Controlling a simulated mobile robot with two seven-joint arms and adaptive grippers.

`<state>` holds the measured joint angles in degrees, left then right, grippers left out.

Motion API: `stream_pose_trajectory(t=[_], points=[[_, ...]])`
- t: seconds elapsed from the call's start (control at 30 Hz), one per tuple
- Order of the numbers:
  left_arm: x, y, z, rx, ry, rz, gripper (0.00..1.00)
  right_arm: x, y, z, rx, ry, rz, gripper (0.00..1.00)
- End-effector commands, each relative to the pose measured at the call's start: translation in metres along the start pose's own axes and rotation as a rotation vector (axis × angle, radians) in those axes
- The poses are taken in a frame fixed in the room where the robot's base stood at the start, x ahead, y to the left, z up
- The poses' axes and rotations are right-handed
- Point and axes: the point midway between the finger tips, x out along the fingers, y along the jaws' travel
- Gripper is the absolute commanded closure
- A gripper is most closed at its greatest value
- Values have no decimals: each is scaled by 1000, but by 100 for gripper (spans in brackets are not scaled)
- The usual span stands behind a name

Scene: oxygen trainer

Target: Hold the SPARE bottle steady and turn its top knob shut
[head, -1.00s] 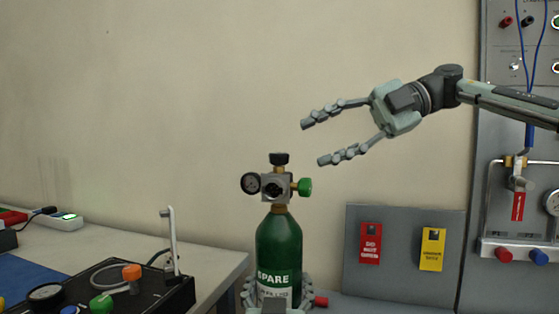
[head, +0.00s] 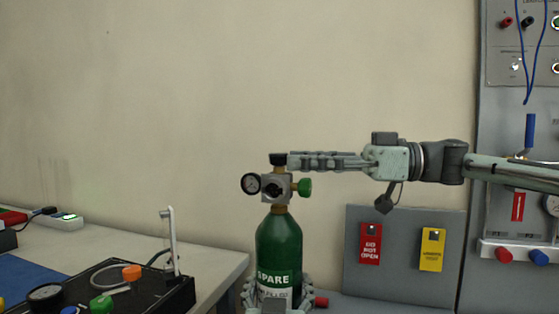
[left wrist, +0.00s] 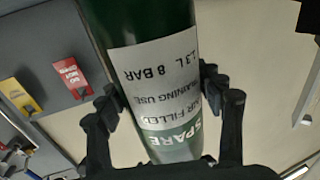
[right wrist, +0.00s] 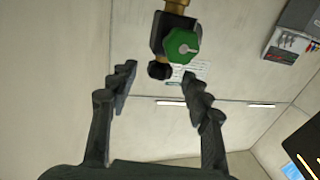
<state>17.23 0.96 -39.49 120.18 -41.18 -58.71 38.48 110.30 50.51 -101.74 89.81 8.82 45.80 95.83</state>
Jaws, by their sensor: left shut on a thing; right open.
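The green SPARE bottle (head: 279,246) stands upright in the head view, with a gauge (head: 251,183), a green side knob (head: 305,187) and a black top knob (head: 278,159) on its valve. My left gripper (head: 277,300) is shut around the bottle's lower body; its fingers flank the label in the left wrist view (left wrist: 165,105). My right gripper (head: 292,161) is level, its fingertips at the top knob's right side. In the right wrist view its fingers (right wrist: 158,85) are spread apart, with the black top knob (right wrist: 159,70) just beyond, between the tips. Whether they touch it, I cannot tell.
A red tag (head: 370,244) and a yellow tag (head: 432,249) are on a grey panel at the right. A wall panel with a blue-handled valve (head: 530,132) stands at far right. A black trainer box (head: 140,296) sits on the left table. The wall behind is clear.

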Motion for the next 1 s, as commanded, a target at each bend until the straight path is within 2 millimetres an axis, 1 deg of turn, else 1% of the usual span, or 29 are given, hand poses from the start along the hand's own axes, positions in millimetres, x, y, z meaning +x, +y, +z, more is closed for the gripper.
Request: stream_pose_trajectory(t=[0.03,0.1,0.2,0.3,0.63,0.67,1.0], points=[[0,-1,0,2,-1,-2,93,11,-1,1,0,-2,-3,51],[0,-1,0,1,-1,-2,93,21,-1,1,-1,-1,-3,51],[0,-1,0,1,-1,-2,93,33,0,0,-1,-1,-1,51],[0,-1,0,1,-1,-2,93,40,0,0,-1,-1,-1,51],[0,-1,0,1,-1,-2,93,43,0,0,-2,0,1,51],[0,-1,0,1,-1,-2,93,43,0,0,-2,0,1,53],[0,-1,0,1,-1,-2,93,43,0,0,-2,-1,1,96]])
